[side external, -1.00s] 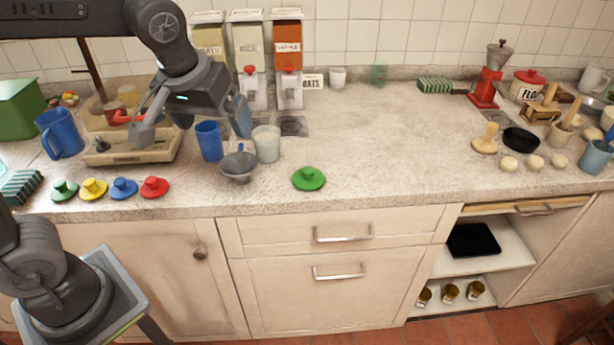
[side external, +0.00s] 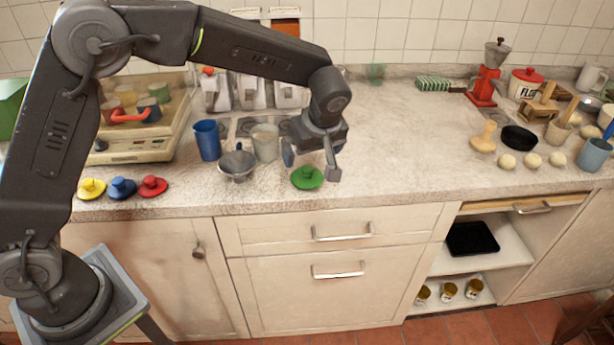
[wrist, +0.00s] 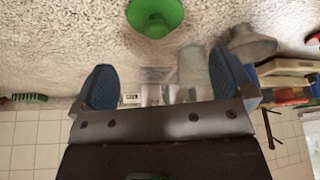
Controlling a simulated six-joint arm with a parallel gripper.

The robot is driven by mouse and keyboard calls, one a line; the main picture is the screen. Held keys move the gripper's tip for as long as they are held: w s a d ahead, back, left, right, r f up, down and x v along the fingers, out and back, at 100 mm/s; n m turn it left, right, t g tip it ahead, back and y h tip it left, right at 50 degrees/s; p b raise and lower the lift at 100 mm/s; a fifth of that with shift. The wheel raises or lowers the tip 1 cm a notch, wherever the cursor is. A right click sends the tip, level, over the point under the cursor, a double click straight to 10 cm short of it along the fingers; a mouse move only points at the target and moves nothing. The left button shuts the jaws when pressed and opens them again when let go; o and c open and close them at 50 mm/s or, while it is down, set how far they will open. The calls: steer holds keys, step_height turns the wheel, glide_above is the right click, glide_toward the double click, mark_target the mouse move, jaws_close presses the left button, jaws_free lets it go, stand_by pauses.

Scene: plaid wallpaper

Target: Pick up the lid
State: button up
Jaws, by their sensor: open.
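A green lid (side external: 307,178) with a small knob lies on the worktop near its front edge. It also shows at the top middle of the wrist view (wrist: 155,14), beyond the fingertips and roughly in line with the gap between them. My gripper (side external: 311,162) is open and empty above and just behind this lid, not touching it. Its two blue-padded fingers are spread wide in the wrist view (wrist: 162,80). A yellow lid (side external: 91,188), a blue lid (side external: 122,188) and a red lid (side external: 153,186) stand in a row at the left.
A grey funnel (side external: 238,166), a blue cup (side external: 207,140) and a clear cup (side external: 265,143) stand left of the green lid. Dispensers (side external: 250,92) stand behind. Worktop (side external: 400,150) to the right is clear up to the pale balls (side external: 507,161) and black dish (side external: 519,137).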

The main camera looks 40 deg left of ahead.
mark_target(307, 168)
steer(key=x, duration=0.9)
steer(key=shift+w, duration=0.3)
steer(key=shift+r, duration=0.1)
steer(key=c, duration=0.8)
